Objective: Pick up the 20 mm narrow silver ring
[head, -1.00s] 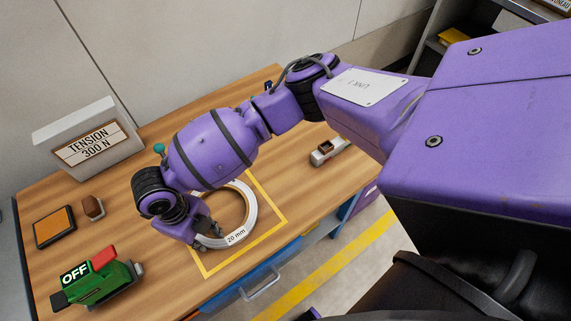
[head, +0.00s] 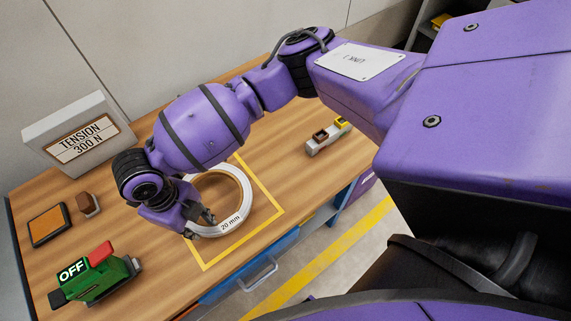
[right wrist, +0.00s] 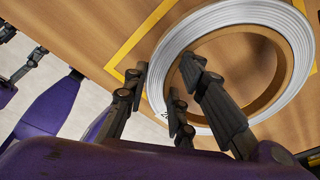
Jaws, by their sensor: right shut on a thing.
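The silver ring (head: 243,186), marked "20 mm", is over the yellow-outlined square on the wooden table. It shows large in the right wrist view (right wrist: 262,14), with a brown inner wall. My right gripper (head: 199,222) is shut on the ring's near-left side. In the right wrist view its dark fingers (right wrist: 165,90) straddle the band, one outside and others within the opening. The ring looks level, perhaps slightly above the table; the gap is hard to judge. Dark fingers of my left gripper (right wrist: 22,50) seem to show at that view's left edge, partly cut off.
A "TENSION 300 N" sign (head: 80,138) stands at the back left. A green tool (head: 95,280) marked "OFF", an orange-topped pad (head: 47,224) and a brown block (head: 88,204) are left. A small device (head: 327,138) lies right. Blue drawers (head: 250,270) are below the front edge.

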